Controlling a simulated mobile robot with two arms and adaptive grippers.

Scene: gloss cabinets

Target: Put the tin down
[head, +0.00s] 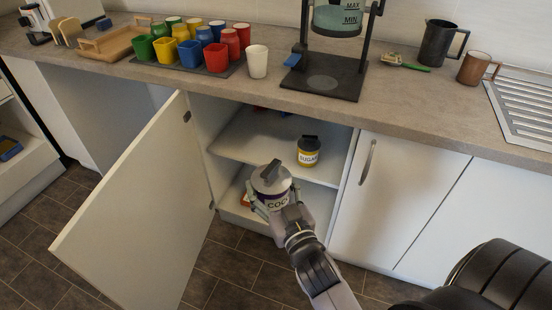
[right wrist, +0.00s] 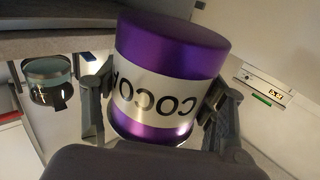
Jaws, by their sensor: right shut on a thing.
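The tin is purple with a pale label reading COCO and a grey lid (head: 271,177). It also fills the middle of the right wrist view (right wrist: 172,45), where its lettering is upside down. My right gripper (head: 272,202) is shut on the tin's sides, one finger on each side. It holds the tin at the open cupboard, in front of the lower shelf area. I cannot tell whether the tin touches any surface. My left gripper is not in view.
The cupboard door (head: 135,215) stands open to the left. A yellow sugar jar (head: 308,157) with a dark lid stands on the middle shelf (head: 240,147), which has bare room to its left. A closed door (head: 385,195) is to the right. Coloured cups and a black stand (head: 325,82) are on the counter.

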